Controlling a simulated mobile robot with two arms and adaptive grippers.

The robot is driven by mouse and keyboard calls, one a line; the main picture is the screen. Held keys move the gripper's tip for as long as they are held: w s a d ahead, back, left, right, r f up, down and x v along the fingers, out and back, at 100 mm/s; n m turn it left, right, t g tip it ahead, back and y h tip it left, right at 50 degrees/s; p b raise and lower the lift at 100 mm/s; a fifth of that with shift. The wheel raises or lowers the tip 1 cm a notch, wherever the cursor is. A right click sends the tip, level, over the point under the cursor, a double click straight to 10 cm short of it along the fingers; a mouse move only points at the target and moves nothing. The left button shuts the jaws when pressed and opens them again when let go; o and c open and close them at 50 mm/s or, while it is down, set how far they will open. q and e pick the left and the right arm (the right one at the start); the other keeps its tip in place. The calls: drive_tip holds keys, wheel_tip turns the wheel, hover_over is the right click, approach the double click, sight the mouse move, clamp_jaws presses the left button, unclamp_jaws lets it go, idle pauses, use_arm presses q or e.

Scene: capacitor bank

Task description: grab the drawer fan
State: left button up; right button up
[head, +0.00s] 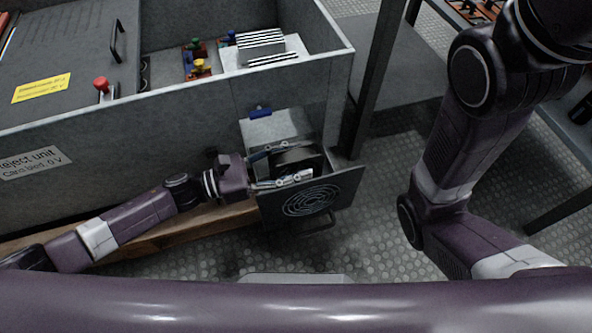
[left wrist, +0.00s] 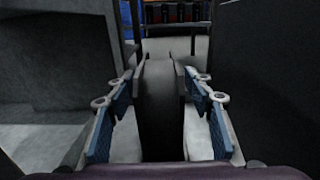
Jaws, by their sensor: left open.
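The drawer fan (head: 297,157) is a dark block standing in the pulled-out drawer at the cabinet's lower right. The drawer front (head: 335,193) carries a round pale grille. My left gripper (head: 301,161) reaches in from the left over the drawer, with one finger on each side of the fan. In the left wrist view the fan is a dark upright slab (left wrist: 160,108) between the open, blue-padded fingers (left wrist: 160,80). The fan's lower part is hidden. My right arm shows at the right, but its gripper is out of view.
The grey cabinet (head: 110,135) stands behind and left of the drawer. On it are a red knob (head: 101,84) and a yellow label (head: 41,88). A dark post (head: 376,75) rises close behind the drawer's right side. The floor (head: 380,230) right of the drawer is clear.

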use_arm(q)
drive_tip(key=shift+d, duration=0.15)
clamp_jaws()
drive_tip(key=shift+r, duration=0.1)
idle(0.3)
